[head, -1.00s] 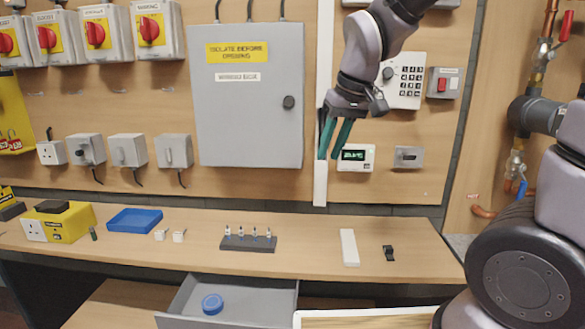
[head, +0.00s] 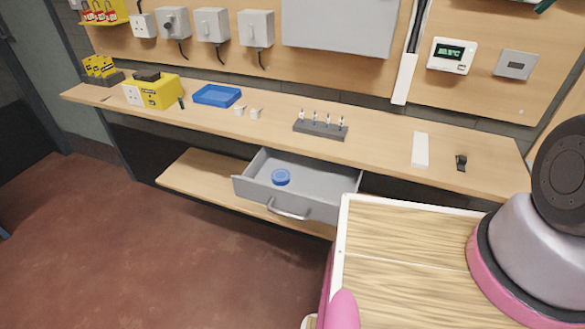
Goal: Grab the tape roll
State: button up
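The blue tape roll (head: 281,177) lies flat in the open grey drawer (head: 322,209) under the workbench, toward the drawer's left side. Nothing covers it from above. Of my gripper, only a sliver of a teal finger shows at the top right edge of the head view, well above and to the right of the drawer and far from the roll. Whether the gripper is open or shut cannot be seen.
The workbench (head: 380,158) overhangs the drawer's back. On it are a blue tray (head: 217,95), a yellow socket box (head: 158,92), a grey holder (head: 320,130), a white block (head: 420,150) and a small black item (head: 461,162). A lower shelf (head: 205,181) is beside the drawer. The red floor is clear at left.

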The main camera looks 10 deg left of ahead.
aim_at(280, 177)
jog(key=u, duration=1.2)
jog(key=i, duration=0.05)
